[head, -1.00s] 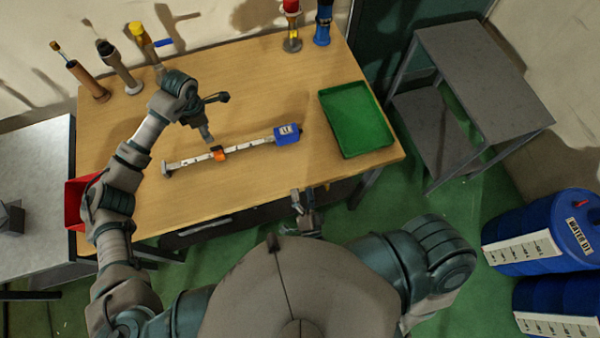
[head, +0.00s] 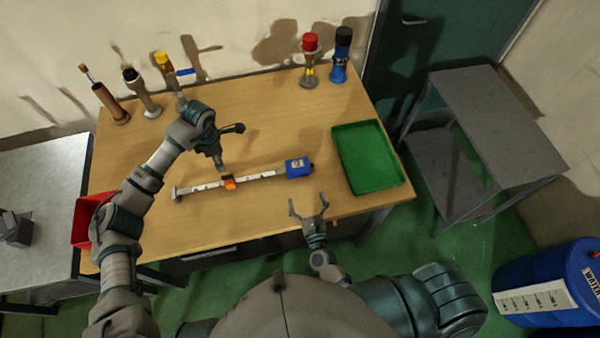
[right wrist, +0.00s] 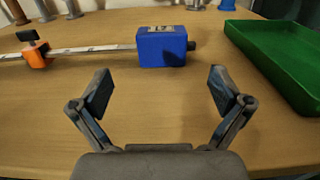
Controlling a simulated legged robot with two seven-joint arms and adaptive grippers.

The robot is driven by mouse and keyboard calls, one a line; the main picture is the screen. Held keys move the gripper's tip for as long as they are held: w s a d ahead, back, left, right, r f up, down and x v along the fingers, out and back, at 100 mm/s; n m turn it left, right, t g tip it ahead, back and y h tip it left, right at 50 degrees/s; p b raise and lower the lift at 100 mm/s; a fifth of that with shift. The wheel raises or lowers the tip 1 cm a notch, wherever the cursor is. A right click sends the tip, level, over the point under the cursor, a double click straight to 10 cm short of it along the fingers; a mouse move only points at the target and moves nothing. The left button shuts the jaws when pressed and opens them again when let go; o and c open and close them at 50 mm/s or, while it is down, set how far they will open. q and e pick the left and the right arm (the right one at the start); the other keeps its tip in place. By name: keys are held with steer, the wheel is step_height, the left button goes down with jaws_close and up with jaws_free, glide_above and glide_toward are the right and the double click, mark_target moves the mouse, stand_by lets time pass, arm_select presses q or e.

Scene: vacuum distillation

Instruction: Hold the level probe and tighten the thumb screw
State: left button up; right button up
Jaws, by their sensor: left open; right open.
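The level probe lies on the wooden table as a white marked rod (head: 205,186) with a blue box (head: 297,167) at its right end. An orange collar (head: 230,184) sits on the rod. In the right wrist view the collar (right wrist: 38,54) has a black knob (right wrist: 27,34) on top, which looks like the thumb screw. My left gripper (head: 231,148) is open above and behind the collar; contact cannot be told. My right gripper (head: 308,205) is open and empty at the table's front edge. Its fingers (right wrist: 160,92) point toward the blue box (right wrist: 162,46), apart from it.
A green tray (head: 340,139) lies to the right on the table. Several upright tools stand along the back, including a red-topped one (head: 310,60). A red bin (head: 83,222) is at the left edge. A grey cart (head: 490,110) stands right. Table around the probe is mostly clear.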

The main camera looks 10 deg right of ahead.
mark_target(299, 170)
steer(key=w, duration=1.4)
steer(key=shift+d, duration=0.1)
steer(key=c, duration=1.6)
